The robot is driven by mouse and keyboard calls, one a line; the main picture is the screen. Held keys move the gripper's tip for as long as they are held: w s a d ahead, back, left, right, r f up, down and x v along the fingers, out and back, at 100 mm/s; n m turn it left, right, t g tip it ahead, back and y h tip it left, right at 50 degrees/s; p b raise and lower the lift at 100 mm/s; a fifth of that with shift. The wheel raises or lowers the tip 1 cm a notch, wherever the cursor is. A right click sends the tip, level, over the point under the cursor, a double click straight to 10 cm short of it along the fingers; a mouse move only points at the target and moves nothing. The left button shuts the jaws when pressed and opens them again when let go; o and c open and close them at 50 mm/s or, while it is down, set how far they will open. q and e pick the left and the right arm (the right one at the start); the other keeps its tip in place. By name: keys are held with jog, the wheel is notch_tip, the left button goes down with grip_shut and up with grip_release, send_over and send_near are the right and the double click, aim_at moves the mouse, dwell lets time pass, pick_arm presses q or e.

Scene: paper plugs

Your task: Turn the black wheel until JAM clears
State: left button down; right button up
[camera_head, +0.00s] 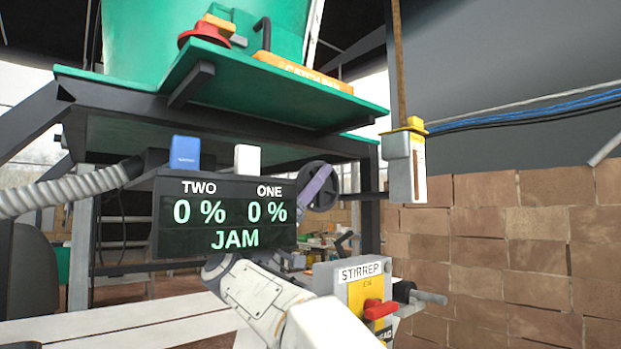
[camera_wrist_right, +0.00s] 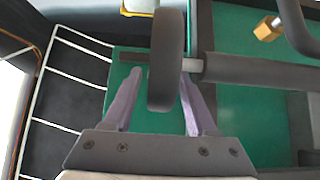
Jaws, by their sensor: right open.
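The black wheel (camera_head: 311,203) is on the machine's frame, just right of the display in the head view. In the right wrist view the wheel (camera_wrist_right: 166,60) shows edge-on, on a grey shaft. My right gripper (camera_wrist_right: 160,76) is open, with one purple finger on each side of the wheel's rim. In the head view a purple finger of my right gripper (camera_head: 320,181) crosses the wheel and hides part of it. The dark display (camera_head: 226,216) reads TWO 0 %, ONE 0 % and JAM in green. My left gripper is not in view.
A STIRRER box (camera_head: 358,288) with a red switch stands below right of the display. A yellow-and-grey box (camera_head: 405,165) hangs at the right. A green platform (camera_head: 270,89) is above. A brick stack (camera_head: 540,250) fills the right side. A grey hose (camera_head: 70,190) runs at the left.

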grip_shut()
dwell(1.3)
grip_release()
jog(key=v, duration=1)
jog(key=shift+s+a+f+b, duration=0.15)
jog(key=shift+f+b, duration=0.1)
jog(key=shift+b, duration=0.15)
